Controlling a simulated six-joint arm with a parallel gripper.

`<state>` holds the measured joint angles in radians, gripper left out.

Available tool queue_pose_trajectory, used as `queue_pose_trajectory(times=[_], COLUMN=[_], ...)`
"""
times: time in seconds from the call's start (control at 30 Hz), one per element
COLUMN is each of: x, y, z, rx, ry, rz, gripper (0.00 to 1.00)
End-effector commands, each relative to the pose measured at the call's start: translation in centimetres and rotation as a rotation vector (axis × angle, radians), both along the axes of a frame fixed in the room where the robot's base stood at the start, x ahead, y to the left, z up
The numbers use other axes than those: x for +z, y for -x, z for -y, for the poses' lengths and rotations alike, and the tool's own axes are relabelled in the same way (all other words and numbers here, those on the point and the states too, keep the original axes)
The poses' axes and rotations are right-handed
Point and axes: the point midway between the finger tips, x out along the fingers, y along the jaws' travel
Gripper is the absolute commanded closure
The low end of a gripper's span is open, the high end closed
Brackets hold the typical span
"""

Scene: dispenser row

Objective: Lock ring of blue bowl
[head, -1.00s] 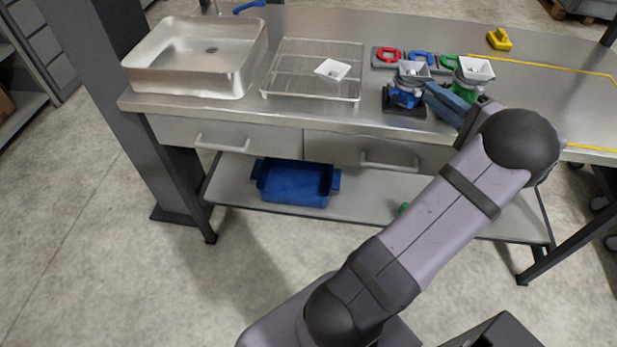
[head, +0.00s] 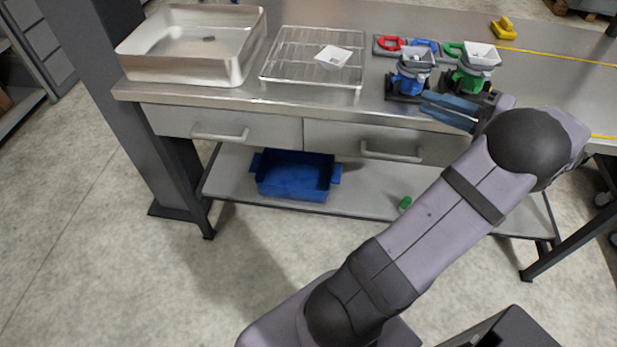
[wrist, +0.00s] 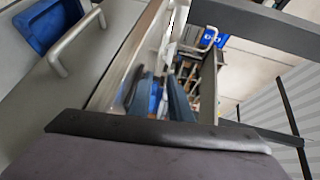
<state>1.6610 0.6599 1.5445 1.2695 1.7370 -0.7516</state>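The blue unit (head: 408,84) stands on a dark base near the table's front edge, with a pale square bowl (head: 417,58) on top. A grey ring-like band shows just below the bowl; its lock position is too small to tell. My gripper (head: 424,100) is at the right front of the blue unit, its two blue-grey fingers pointing left toward the base with a narrow gap between them. It looks open and empty; contact with the unit cannot be told. In the wrist view the fingers (wrist: 160,98) flank a blue part, which is blurred and partly hidden.
A green unit (head: 464,80) with a similar bowl stands close on the right. Behind are red (head: 389,46), blue and green loops on a grey plate. A wire rack (head: 295,55) with a white square piece and a metal basin (head: 180,75) are left.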

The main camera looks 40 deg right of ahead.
Motion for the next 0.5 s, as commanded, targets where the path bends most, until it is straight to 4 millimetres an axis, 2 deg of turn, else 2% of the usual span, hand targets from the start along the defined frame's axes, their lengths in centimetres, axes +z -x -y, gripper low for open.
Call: queue_pose_trajectory(times=[0.1,0.5], x=[-0.8,-3.7], y=[-1.2,-5.2], z=[-1.8,-6.9], rx=[0.060,0.198], ry=[0.017,-0.004], rz=[-0.039,-0.185], gripper=[0.82,0.82])
